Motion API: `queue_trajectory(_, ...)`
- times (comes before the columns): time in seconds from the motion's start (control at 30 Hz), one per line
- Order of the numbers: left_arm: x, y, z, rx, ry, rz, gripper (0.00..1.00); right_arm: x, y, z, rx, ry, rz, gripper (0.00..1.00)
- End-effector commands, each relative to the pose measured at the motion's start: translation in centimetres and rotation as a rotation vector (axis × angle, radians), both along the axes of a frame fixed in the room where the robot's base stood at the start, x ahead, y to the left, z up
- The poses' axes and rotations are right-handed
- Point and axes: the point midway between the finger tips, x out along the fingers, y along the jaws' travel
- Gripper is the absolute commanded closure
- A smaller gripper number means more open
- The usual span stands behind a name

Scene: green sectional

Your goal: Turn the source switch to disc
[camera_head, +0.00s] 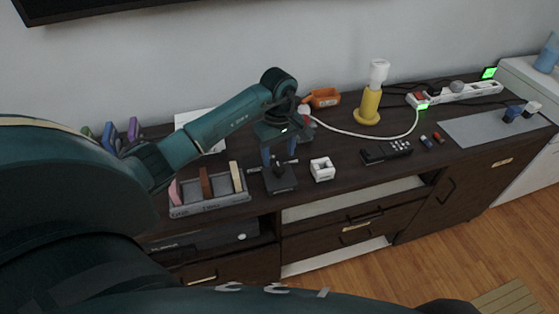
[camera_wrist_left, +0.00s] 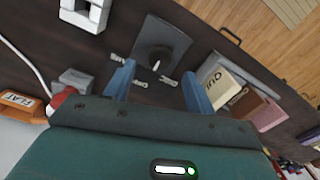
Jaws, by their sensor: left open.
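The source switch is a black square box with a round dark knob (camera_head: 280,178) on the dark sideboard top. It also shows in the left wrist view (camera_wrist_left: 165,42), where a small white pointer mark shows on the knob. My left gripper (camera_head: 279,158) is open above and just behind the switch. Its two blue fingers (camera_wrist_left: 158,88) are spread, with nothing between them, and appear apart from the knob. My right gripper is not in view.
A grey rack (camera_head: 210,205) with upright coloured plates stands left of the switch. A white block (camera_head: 322,169) stands close at its right. A black remote (camera_head: 386,151), a yellow lamp (camera_head: 369,105), a white cable and a power strip (camera_head: 455,94) lie farther right.

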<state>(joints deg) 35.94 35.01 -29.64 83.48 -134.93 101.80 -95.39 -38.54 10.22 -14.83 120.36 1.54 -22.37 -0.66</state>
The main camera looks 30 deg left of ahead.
Motion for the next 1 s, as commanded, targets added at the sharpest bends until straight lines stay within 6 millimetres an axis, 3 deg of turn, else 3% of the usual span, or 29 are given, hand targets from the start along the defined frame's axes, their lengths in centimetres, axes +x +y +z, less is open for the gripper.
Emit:
queue_trajectory(0.23, 0.0, -0.1, -3.5, -0.003, 0.001, 0.001, 0.45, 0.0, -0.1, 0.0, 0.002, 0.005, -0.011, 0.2)
queue_trajectory(0.63, 0.0, 0.0, -4.3, -0.001, 0.0, 0.0, 0.45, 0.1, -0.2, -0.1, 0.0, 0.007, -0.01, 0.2)
queue_trajectory(1.0, 0.0, 0.0, -4.3, -0.002, -0.001, 0.0, 0.74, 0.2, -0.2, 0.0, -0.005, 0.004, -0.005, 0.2)
